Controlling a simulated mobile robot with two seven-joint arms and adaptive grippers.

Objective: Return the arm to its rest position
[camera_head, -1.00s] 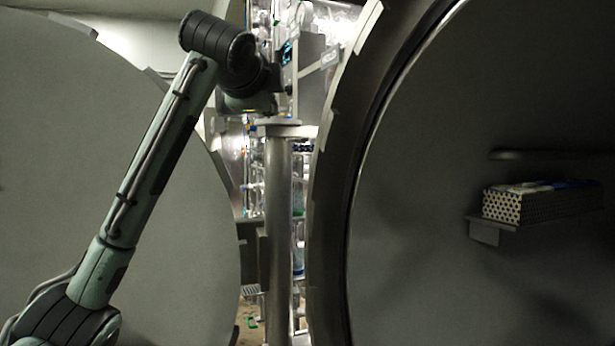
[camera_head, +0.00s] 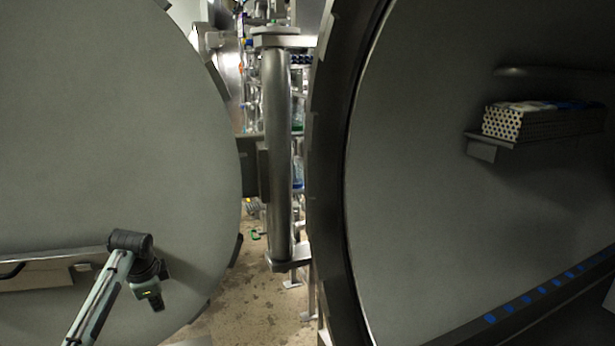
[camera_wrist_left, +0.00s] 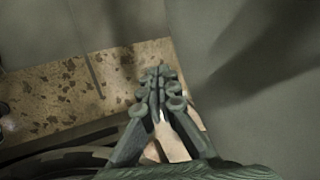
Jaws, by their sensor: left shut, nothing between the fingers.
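My left arm comes in at the lower left of the head view, in front of the round grey door. Its left gripper (camera_head: 154,297) hangs at the wrist, pointing down, and looks small and dark there. In the left wrist view the two fingers of the left gripper (camera_wrist_left: 157,78) are closed together with nothing between them. A speckled brown floor lies below the fingers. My right gripper is in neither view.
The round door (camera_head: 110,140) fills the left, with a metal bar (camera_head: 50,270) across its lower part. The open autoclave chamber (camera_head: 430,190) is at right, holding a perforated block (camera_head: 510,124) on a bracket (camera_head: 482,149). A vertical post (camera_head: 277,160) stands between; speckled floor (camera_head: 255,310) shows below.

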